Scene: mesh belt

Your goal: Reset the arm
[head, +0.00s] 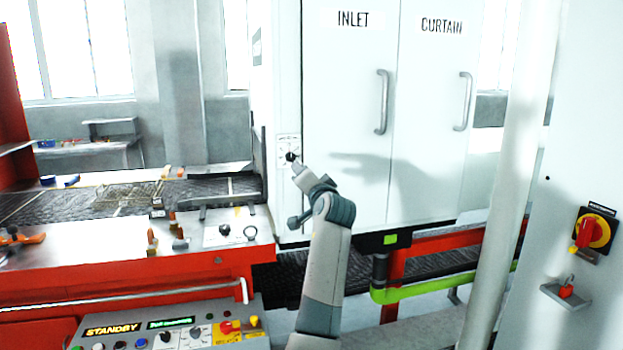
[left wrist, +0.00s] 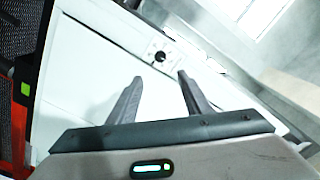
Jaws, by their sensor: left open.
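My left gripper (head: 298,167) is raised in front of the white cabinet's left edge, with its fingertips close by a small black knob (head: 291,157) on a pale plate. In the left wrist view the two dark fingers of my left gripper (left wrist: 159,77) are spread with nothing between them. The black knob (left wrist: 160,57) shows just beyond the fingertips, between their lines. I cannot tell whether a finger touches it. My right gripper is not in view.
The white cabinet (head: 343,100) has INLET and CURTAIN doors with bar handles. A mesh belt (head: 80,200) runs at left. A control panel (head: 165,335) reading STANDBY is below. A red and yellow switch (head: 594,230) is on the white panel at right.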

